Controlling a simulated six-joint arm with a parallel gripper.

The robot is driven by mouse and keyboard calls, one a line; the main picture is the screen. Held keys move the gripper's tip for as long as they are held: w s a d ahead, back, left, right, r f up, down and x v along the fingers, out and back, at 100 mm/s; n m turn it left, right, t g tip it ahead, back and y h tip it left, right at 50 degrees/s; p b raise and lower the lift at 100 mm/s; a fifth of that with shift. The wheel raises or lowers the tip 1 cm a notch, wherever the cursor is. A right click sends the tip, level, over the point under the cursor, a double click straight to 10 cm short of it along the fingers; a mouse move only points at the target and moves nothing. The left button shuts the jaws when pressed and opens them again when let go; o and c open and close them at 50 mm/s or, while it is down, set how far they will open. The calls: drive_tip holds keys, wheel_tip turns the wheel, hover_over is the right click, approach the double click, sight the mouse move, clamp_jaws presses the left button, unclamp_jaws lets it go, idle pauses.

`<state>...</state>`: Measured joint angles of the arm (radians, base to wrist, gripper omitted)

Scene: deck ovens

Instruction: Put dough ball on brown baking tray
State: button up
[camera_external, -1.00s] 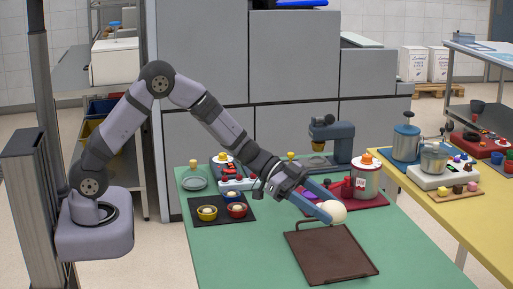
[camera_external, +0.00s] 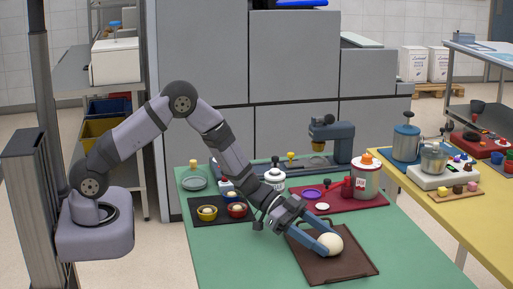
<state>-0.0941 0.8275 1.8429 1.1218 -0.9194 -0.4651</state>
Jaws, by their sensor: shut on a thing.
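The dough ball (camera_external: 331,245) is pale and round. It sits between the blue fingertips of my gripper (camera_external: 325,244), which is shut on it. The brown baking tray (camera_external: 345,267) lies flat on the green table, with a handle at its far edge. The dough ball is over the middle of the tray, low down. I cannot tell whether it touches the tray surface. My gripper and fingers hide part of the tray's left and far side.
A black mat (camera_external: 200,214) with small yellow and red bowls lies left of the tray. A red mat (camera_external: 374,200) with a red-and-white canister (camera_external: 366,178) lies behind it. A grey-blue machine (camera_external: 331,138) stands farther back. The green table (camera_external: 419,250) is clear right of the tray.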

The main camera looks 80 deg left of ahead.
drive_tip(key=shift+f, duration=0.1)
drive_tip(key=shift+f, duration=0.15)
drive_tip(key=o, duration=1)
drive_tip(key=shift+o, duration=0.2)
drive_tip(key=shift+r, duration=0.25)
drive_tip(key=shift+s+a, duration=0.15)
drive_tip(key=shift+a, duration=0.15)
drive_tip(key=b+v, duration=0.1)
drive_tip(key=v, duration=1)
drive_tip(key=shift+s+a+r, duration=0.1)
drive_tip(key=shift+s, duration=0.1)
